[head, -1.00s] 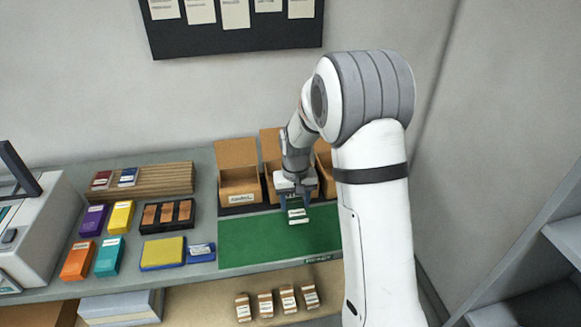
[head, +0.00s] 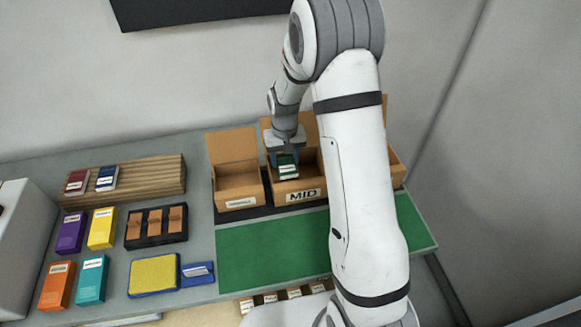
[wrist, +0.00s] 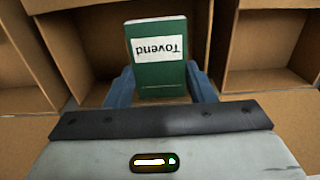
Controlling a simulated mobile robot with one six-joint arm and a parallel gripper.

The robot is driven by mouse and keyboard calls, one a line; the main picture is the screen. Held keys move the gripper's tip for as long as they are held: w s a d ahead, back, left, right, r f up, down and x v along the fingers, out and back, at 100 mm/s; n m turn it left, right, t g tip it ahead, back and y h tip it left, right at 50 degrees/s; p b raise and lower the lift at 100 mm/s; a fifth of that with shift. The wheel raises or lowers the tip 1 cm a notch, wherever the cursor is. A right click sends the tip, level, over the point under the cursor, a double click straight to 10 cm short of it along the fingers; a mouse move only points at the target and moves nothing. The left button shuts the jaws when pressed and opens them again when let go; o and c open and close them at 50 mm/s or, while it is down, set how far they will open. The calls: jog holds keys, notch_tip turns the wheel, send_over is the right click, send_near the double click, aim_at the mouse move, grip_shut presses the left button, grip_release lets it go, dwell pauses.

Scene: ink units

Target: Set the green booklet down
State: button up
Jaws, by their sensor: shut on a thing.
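The green booklet (head: 287,167) has a white label, which reads "Tovend" upside down in the wrist view (wrist: 160,72). My gripper (head: 286,160) is shut on it, with one blue finger on each side. In the head view the booklet is at the opening of the middle cardboard box (head: 303,196), labelled MID. In the wrist view the box's walls surround the booklet on the far side and sides. I cannot tell whether the booklet touches the box floor.
An open box (head: 240,204) stands left of the middle one, and another shows partly behind my arm on the right (head: 397,168). A green mat (head: 270,250) lies clear in front. Coloured packs, a stamp rack (head: 156,226) and a yellow pad (head: 153,275) are at left.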

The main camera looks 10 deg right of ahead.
aim_at(286, 170)
jog(key=shift+d+f+p, duration=0.1)
jog(key=shift+f+p, duration=0.45)
jog(key=shift+f, duration=2.35)
jog(key=shift+f, duration=0.2)
jog(key=o, duration=0.7)
jog(key=shift+r, duration=0.1)
jog(key=shift+r, duration=0.1)
